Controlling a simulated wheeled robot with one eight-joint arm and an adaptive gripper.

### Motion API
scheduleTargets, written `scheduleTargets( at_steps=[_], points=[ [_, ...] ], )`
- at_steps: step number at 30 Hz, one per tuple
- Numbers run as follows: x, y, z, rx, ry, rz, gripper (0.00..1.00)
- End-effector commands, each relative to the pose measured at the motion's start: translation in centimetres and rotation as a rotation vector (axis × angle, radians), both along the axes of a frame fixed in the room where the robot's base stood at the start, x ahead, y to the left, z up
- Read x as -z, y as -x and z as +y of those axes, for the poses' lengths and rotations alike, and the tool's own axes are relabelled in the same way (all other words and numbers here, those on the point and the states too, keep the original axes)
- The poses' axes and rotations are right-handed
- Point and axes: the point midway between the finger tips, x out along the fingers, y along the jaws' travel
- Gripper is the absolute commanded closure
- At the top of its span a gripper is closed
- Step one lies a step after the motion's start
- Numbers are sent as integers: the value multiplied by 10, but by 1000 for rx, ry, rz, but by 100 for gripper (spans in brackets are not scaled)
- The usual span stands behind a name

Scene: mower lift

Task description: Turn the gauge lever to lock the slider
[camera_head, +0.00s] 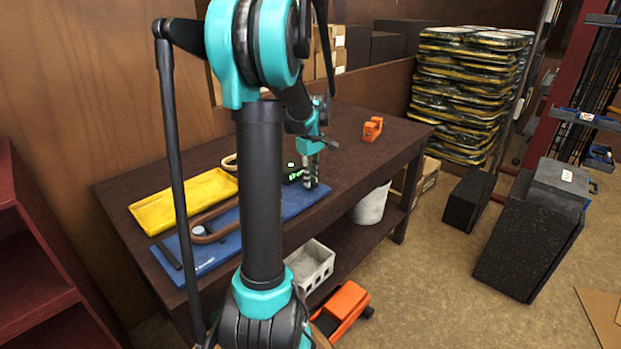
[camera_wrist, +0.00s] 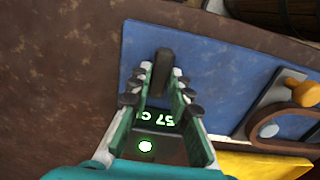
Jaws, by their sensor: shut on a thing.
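The gauge (camera_head: 293,174) is a small dark device with a green lit display on the blue mat (camera_head: 205,262). In the wrist view the lit gauge display (camera_wrist: 155,118) shows between my fingers, reading something like "57" upside down. A dark, rounded bar, which looks like the gauge lever (camera_wrist: 163,67), lies between my fingertips. My gripper (camera_wrist: 161,78) is shut on it, pointing down at the mat. In the head view my gripper (camera_head: 311,180) is at the mat's right part, beside the gauge. The slider is not clearly seen; my fingers cover part of the gauge.
A yellow tray (camera_head: 184,200) and a brown curved handle (camera_head: 215,211) lie left on the workbench (camera_head: 352,155). An orange tool (camera_head: 372,129) stands at the back right. A grey crate (camera_head: 312,263) is on the lower shelf. The bench's right part is mostly clear.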

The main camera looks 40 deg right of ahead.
Motion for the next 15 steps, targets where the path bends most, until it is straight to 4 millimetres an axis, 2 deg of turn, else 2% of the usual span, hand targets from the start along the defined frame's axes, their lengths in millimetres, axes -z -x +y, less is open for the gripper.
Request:
scheduleTargets(
  at_steps=[8,15],
  points=[
    [0,0,0,26,0,0,100],
    [0,0,0,146,0,0,100]
  ],
)
